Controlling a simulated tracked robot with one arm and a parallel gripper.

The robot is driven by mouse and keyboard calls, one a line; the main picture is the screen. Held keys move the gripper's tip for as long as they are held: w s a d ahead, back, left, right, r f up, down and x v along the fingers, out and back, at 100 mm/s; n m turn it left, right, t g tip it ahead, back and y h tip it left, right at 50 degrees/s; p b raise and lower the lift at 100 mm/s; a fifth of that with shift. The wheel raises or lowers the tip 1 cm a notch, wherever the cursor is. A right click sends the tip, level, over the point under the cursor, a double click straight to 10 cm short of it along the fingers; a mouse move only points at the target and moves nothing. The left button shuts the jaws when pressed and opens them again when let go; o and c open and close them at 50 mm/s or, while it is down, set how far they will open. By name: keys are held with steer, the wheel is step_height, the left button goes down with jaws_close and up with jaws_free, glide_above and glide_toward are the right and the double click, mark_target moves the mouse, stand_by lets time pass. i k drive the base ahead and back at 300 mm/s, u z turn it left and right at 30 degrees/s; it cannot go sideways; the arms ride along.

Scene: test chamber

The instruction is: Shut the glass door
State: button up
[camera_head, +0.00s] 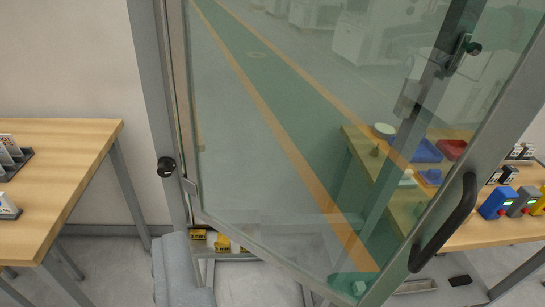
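The glass door (290,130) fills the middle of the view, a clear pane in a grey metal frame. It stands open, with its handle edge swung towards me and tilted in the picture. Its black bar handle (446,222) is on the right-hand frame member. The left side of the door meets a grey upright post (152,90). Another post with a dark latch-like fitting (462,52) shows at the upper right through the glass.
A wooden table (70,170) with small grey racks stands at the left. Another wooden table (480,232), holding coloured trays and small devices, is at the right behind the door. Yellow items (222,241) sit low behind the glass.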

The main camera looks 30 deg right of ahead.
mark_target(217, 199)
steer(key=z, duration=0.8)
steer(key=k, duration=1.4)
steer(key=u, duration=0.7)
steer(key=i, duration=1)
steer(key=z, duration=0.05)
